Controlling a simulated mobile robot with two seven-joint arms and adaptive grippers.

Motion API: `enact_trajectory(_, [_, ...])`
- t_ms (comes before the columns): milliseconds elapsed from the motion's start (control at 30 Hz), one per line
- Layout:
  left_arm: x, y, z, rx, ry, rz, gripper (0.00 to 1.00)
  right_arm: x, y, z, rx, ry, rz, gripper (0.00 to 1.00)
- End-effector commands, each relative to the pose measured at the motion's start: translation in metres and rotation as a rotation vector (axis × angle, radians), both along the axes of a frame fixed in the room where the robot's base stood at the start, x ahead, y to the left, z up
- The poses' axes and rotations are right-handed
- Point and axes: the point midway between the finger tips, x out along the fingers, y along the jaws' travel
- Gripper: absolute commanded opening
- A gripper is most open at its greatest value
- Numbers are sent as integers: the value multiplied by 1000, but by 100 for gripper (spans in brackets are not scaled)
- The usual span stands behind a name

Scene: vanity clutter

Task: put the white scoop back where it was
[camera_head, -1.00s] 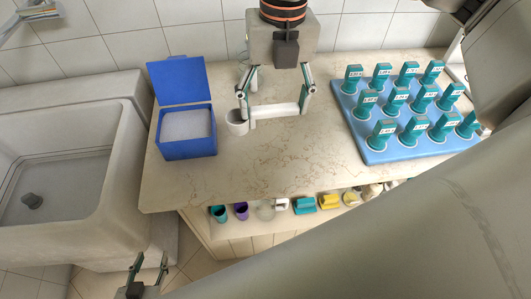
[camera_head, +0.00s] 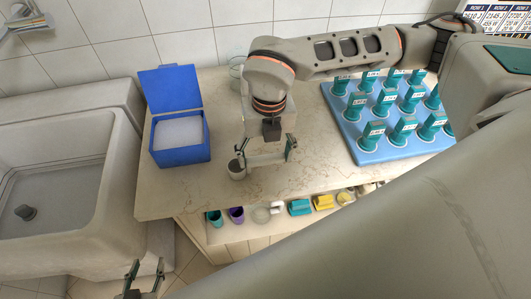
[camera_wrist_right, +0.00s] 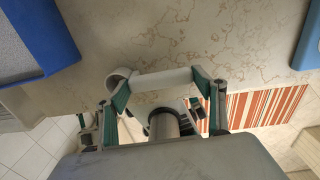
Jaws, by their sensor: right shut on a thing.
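The white scoop (camera_head: 236,171) has a small round cup at the left and a straight handle to the right. My right gripper (camera_head: 265,158) is shut on its handle, one finger near each end. The scoop is over the counter's front part, right of the blue box; its height above the counter is hard to tell. In the right wrist view the scoop (camera_wrist_right: 165,79) spans between the fingers of the right gripper (camera_wrist_right: 162,92), its cup at the left. My left gripper (camera_head: 146,270) is low at the bottom left, fingers apart and empty.
An open blue box (camera_head: 181,155) with white contents stands on the counter (camera_head: 200,190). A blue tray (camera_head: 390,152) with several teal labelled items is at right. A clear glass (camera_head: 236,72) stands at the back. A shelf below (camera_head: 230,232) holds cups and small items. A sink (camera_head: 60,190) is left.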

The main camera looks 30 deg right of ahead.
Motion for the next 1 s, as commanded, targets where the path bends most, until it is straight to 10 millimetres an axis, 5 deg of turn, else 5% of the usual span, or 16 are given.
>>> enact_trajectory(400, [0,0,-5,0,1,0,40,0,0,-5,1,-1,1,34])
enact_trajectory(433, [0,0,-5,0,1,0,40,0,0,-4,1,-1,1,74])
enact_trajectory(500, [0,0,-4,0,0,0,40,0,0,-4,1,-1,1,86])
enact_trajectory(1000, [0,0,1,0,-2,1,40,2,0,7,1,-4,0,86])
